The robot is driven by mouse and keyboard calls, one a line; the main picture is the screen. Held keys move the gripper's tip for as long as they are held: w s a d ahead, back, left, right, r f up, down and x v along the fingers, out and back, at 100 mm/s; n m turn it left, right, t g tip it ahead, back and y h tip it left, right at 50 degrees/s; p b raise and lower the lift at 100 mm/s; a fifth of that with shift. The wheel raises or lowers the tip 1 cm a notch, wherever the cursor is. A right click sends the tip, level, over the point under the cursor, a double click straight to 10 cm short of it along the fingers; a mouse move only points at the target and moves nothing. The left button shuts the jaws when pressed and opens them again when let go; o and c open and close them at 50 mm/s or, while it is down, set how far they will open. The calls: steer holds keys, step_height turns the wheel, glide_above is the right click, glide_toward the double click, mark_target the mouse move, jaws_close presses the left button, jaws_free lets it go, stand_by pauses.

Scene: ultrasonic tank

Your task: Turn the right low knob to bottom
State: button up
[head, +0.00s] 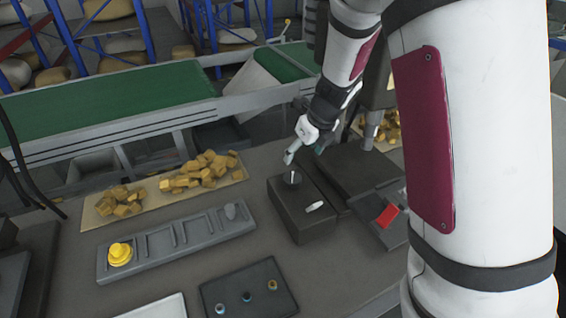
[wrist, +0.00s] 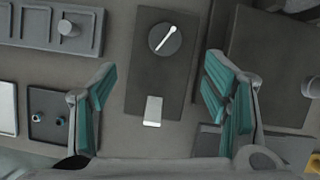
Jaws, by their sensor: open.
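A dark box (head: 306,222) stands on the table in the head view. A round dark knob (head: 292,178) sits on its far part, and a pale flat piece (head: 314,207) sits on its near part. In the wrist view the knob (wrist: 158,47) carries a white pointer slanting from lower left to upper right. The pale piece (wrist: 152,110) lies below it there. My gripper (head: 304,154) is open over the box, apart from the knob in the wrist view. Its teal-padded fingers (wrist: 160,78) stand either side of the box. Their height above it is hard to tell.
A grey slotted tray (head: 190,242) with a yellow part (head: 120,254) lies left. A dark plate (head: 248,290) with small pegs lies in front. A unit with a red patch (head: 388,215) stands right of the box. A green conveyor (head: 110,102) runs behind.

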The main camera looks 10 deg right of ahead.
mark_target(292, 177)
steer(key=shift+m, duration=0.6)
steer(key=x, duration=1)
steer(key=d+b+x, duration=0.1)
steer(key=x, duration=0.4)
steer(key=shift+w+f, duration=0.15)
steer(key=shift+w, duration=0.05)
steer(key=c, duration=1.2)
